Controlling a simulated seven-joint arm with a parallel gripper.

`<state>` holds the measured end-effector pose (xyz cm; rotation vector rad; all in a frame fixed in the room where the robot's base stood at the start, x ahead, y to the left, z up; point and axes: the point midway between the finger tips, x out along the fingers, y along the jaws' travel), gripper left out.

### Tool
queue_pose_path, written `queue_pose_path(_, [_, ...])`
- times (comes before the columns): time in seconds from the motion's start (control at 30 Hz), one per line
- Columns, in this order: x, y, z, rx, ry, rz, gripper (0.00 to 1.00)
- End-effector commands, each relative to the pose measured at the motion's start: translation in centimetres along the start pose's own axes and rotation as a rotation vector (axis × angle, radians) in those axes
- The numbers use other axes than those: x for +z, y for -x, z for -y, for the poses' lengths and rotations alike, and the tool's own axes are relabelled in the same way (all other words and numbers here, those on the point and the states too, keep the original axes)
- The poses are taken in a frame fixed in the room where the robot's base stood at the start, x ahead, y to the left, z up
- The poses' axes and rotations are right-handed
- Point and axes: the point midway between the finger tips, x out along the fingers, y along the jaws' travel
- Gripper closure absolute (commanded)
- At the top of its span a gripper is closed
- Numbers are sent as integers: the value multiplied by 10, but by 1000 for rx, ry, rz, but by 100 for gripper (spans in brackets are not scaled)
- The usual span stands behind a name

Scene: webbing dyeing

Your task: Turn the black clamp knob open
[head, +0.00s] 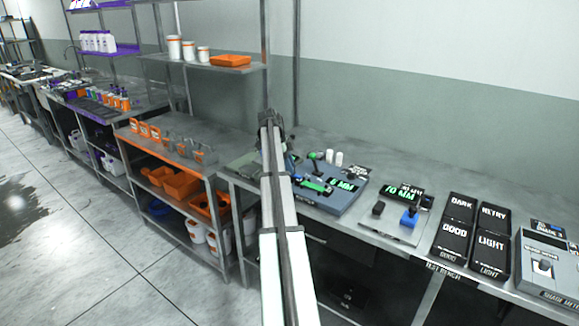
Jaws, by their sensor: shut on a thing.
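My arm reaches from the bottom middle to the test bench, and my gripper (272,121) is at its dark far end, near the bench's left part. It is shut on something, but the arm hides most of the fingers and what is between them. I cannot make out a black clamp knob there. A blue-grey measuring device (337,205) with a lit green "MM" display sits just right of the arm, with a green part (314,186) and a green knob (315,156) on it.
A blue knob-like part (409,217) sits on the grey plate. Black trays labelled DARK, RETRY, GOOD and LIGHT (455,240) and a shade meter (548,262) are at right. A shelf with orange bins (180,184) is left.

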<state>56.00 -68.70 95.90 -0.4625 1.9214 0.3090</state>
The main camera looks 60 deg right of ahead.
Motion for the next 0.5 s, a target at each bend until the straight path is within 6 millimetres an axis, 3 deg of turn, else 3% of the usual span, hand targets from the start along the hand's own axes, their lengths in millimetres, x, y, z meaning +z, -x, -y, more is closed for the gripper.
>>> queue_pose_path(0.27, [0,0,-1,-16,38,0,97])
queue_pose_path(0.5, [0,0,-3,-71,170,0,97])
